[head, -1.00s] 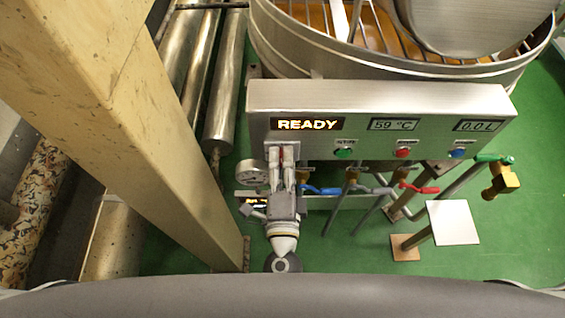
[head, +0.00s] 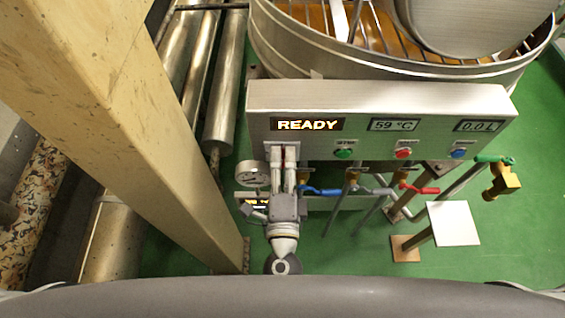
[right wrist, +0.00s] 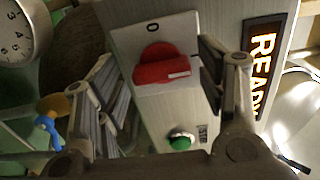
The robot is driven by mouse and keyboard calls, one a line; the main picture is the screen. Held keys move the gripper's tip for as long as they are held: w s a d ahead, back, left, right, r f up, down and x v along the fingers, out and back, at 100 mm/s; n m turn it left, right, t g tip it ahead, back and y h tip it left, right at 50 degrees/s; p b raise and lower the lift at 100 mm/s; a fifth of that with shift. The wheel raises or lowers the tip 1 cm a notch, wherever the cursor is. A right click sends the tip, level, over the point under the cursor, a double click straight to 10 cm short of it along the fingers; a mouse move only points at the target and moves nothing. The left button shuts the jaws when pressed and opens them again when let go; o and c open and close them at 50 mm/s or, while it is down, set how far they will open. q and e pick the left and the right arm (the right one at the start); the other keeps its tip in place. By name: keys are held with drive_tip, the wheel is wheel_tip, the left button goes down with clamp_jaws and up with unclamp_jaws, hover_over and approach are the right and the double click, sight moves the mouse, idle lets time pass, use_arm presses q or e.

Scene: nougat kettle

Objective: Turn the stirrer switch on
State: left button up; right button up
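The stirrer switch is a red rotary knob (right wrist: 163,66) on a pale plate marked 0 in the right wrist view. In the head view it is mostly hidden by my right gripper (head: 283,160) at the panel's lower left corner. In the right wrist view my right gripper (right wrist: 160,88) is open, with one finger left of the knob and one right of it. Gaps show between the knob and both fingers. The control panel (head: 375,97) reads READY. My left gripper is not in view.
A green button (head: 344,153), a red button (head: 403,153) and a blue button (head: 458,153) sit along the panel. A gauge (head: 252,174) and valve handles lie close below. A beige post (head: 130,130) stands left. The kettle (head: 300,60) is behind.

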drive_tip(key=shift+s, duration=0.1)
drive_tip(key=s, duration=1.2)
drive_tip(key=shift+w, duration=0.1)
drive_tip(key=s+d+f+n+g+y, duration=0.3)
drive_tip(key=f+n, duration=0.5)
drive_tip(key=f, duration=0.8)
drive_tip(key=s+f+n+g+y, duration=0.15)
drive_tip(key=f+n+g, duration=0.45)
drive_tip(key=f, duration=0.9)
drive_tip(key=s+d+f+n+g+h, duration=0.4)
drive_tip(key=s+d+f+n+g, duration=0.2)
drive_tip(key=s+d+f, duration=1.1)
drive_tip(key=d+f+g, duration=0.1)
drive_tip(key=d+g, duration=0.1)
drive_tip(key=d, duration=0.1)
drive_tip(key=shift+d+f+n, duration=0.25)
drive_tip(key=shift+f+n, duration=0.05)
drive_tip(key=shift+f, duration=0.1)
